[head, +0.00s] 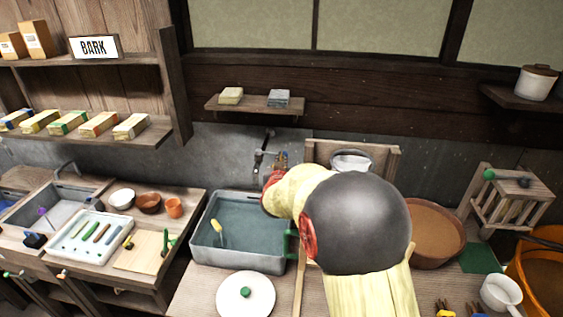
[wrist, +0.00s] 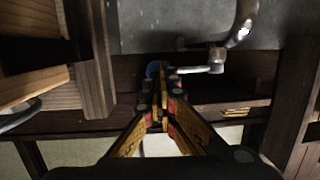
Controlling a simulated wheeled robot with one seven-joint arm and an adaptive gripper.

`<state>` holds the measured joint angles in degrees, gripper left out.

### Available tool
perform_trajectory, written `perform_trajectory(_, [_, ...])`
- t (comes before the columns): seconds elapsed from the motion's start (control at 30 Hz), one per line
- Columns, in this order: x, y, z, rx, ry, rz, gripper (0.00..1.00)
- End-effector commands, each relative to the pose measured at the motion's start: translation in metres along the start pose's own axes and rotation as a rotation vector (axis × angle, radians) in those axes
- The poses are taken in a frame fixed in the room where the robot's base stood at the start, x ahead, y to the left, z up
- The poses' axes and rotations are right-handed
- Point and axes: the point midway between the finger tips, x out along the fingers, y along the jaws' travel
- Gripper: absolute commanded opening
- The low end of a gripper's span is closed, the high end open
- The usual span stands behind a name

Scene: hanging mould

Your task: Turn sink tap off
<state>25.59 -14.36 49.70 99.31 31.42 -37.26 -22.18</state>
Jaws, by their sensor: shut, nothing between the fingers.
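The sink tap (head: 258,162) is grey metal and mounted on the back wall behind the water-filled basin (head: 198,238). In the wrist view its curved, shiny spout (wrist: 243,25) is at the upper right, with a short metal lever (wrist: 203,70) pointing left. My gripper (head: 281,158) is beside the tap, on its right in the head view. In the wrist view my gripper (wrist: 160,82) has its fingertips together and empty, close to the lever's end. I cannot tell whether they touch it. My arm hides part of the area right of the tap. No water stream can be made out.
A small shelf (head: 240,103) with two blocks hangs above the tap. A wooden frame (head: 390,158) and a bowl (head: 352,160) stand close on the right. A round white lid (head: 262,297) lies in front of the basin. A brown tub (head: 436,227) is further right.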

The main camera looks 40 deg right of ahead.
Motion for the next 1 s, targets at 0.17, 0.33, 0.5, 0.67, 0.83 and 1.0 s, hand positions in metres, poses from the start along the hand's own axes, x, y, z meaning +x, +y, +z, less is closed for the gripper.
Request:
perform_trajectory(0.17, [0.017,0.006,0.001,0.0,0.0,0.002,0.0])
perform_trajectory(0.33, [0.018,0.007,-0.002,0.001,0.0,0.001,0.0])
perform_trajectory(0.5, [0.018,0.007,-0.002,0.001,0.001,0.002,0.0])
perform_trajectory(0.67, [0.006,0.006,-0.003,0.0,0.002,0.0,0.0])
perform_trajectory(0.83, [-0.024,0.006,-0.004,0.001,0.003,-0.001,0.0])
perform_trajectory(1.0, [-0.06,0.005,-0.003,0.0,0.004,-0.002,0.0])
